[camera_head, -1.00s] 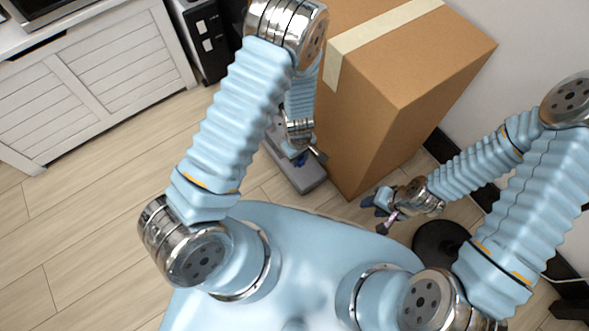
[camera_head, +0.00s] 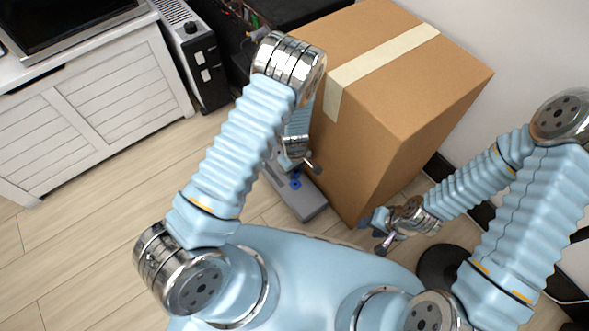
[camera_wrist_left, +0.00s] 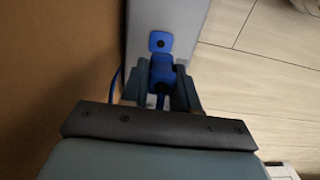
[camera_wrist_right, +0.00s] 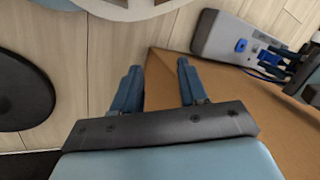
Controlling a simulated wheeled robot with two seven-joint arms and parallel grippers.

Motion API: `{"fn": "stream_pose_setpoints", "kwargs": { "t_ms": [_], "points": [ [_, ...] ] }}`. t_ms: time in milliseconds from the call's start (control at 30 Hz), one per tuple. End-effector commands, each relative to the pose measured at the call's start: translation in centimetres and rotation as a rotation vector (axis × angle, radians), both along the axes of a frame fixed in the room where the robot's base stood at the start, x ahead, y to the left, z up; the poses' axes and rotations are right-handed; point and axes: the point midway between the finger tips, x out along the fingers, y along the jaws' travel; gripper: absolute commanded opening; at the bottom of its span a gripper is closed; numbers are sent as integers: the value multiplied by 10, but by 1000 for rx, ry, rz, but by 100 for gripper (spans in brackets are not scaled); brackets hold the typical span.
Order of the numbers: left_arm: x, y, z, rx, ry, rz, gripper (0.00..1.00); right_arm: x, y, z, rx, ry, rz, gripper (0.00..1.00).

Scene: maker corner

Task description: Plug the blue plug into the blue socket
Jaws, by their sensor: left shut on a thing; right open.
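The blue socket (camera_head: 296,184) is a small blue square with a dark hole on top of a long grey block (camera_head: 312,207) on the floor. It also shows in the left wrist view (camera_wrist_left: 160,42) and right wrist view (camera_wrist_right: 241,45). My left gripper (camera_head: 292,166) is shut on the blue plug (camera_wrist_left: 162,72), whose blue cable trails to the left in that view. The plug is close beside the socket and apart from it; its height above the block is hard to tell. My right gripper (camera_wrist_right: 157,72) is open and empty, right of the block in the head view.
A large taped cardboard box (camera_head: 400,75) stands right beside the grey block. A white cabinet (camera_head: 95,110) and a black unit (camera_head: 200,65) stand at the left. A dark round base (camera_head: 440,268) is near my right arm. Wood floor is clear at left.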

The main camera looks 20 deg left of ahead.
Motion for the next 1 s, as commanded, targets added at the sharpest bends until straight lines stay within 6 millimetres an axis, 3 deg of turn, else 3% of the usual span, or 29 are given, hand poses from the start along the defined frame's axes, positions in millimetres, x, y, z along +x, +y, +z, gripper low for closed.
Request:
{"fn": "stream_pose_setpoints", "kwargs": {
  "t_ms": [500,1000],
  "points": [
    [0,0,-47,-1,1,0,2,-1,4,-36,9,7,5,43],
    [0,0,-48,0,0,0,2,-1,4,-36,10,8,7,43]
  ]
}}
